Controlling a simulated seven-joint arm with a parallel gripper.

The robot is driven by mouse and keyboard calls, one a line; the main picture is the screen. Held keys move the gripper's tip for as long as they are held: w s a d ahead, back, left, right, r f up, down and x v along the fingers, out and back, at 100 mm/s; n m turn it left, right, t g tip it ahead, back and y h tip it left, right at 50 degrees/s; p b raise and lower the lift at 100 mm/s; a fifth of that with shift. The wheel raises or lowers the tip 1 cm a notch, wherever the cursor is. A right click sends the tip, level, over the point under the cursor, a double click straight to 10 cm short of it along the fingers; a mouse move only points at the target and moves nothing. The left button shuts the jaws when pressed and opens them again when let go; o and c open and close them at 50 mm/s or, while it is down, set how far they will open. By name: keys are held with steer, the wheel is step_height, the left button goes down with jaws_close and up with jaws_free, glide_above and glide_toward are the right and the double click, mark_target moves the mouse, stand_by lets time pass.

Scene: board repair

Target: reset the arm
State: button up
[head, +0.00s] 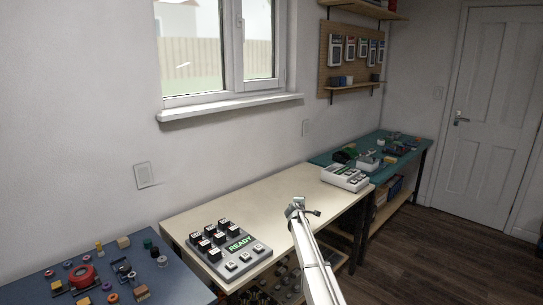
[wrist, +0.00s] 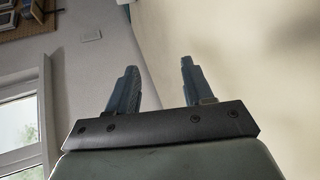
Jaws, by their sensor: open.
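My gripper (head: 297,205) is over the front part of the cream table (head: 190,212) in the head view, with my pale arm reaching up from the bottom edge. In the wrist view my gripper (wrist: 160,85) shows two dark fingers standing apart with nothing between them. The wrist view looks past the fingers at the wall, part of the window and a pale surface on the right.
A grey keypad unit (head: 243,257) showing "READY" sits on the left of the cream table. A white device (head: 345,178) sits at its right end. A blue bench (head: 50,292) with small parts is at left, a teal bench (head: 400,140) at right. The table's middle is clear.

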steer(key=s+d+f+h, duration=0.1)
steer(key=s+d+f, duration=0.15)
steer(key=d, duration=0.55)
steer(key=s+d+f, duration=0.1)
steer(key=d+f, duration=0.2)
steer(key=d, duration=0.5)
steer(key=s+a+f+m+g, duration=0.1)
steer(key=s+f+m+g, duration=0.3)
steer(key=s+f, duration=1.2)
steer(key=s+a+f+m+g, duration=0.2)
steer(key=s+f+m+g, duration=0.15)
steer(key=s+f, duration=1.15)
steer(key=s+a+f+m+g+y, duration=0.1)
steer(key=s+a+f+g, duration=0.1)
steer(key=s, duration=0.8)
steer(key=s+a+f+m+g, duration=0.1)
steer(key=s+f+m+g, duration=0.15)
steer(key=s, duration=0.85)
steer(key=s+a+f+m+g+y, duration=0.1)
steer(key=s+a+f+g, duration=0.15)
steer(key=s, duration=0.75)
steer(key=s+a+r+m+g+y, duration=0.1)
steer(key=s+a+m+g, duration=0.1)
steer(key=s, duration=1.1)
steer(key=s+a+r+m+g+y, duration=0.1)
steer(key=s+a+g, duration=0.2)
steer(key=s, duration=1)
steer(key=shift+m+y, duration=0.4)
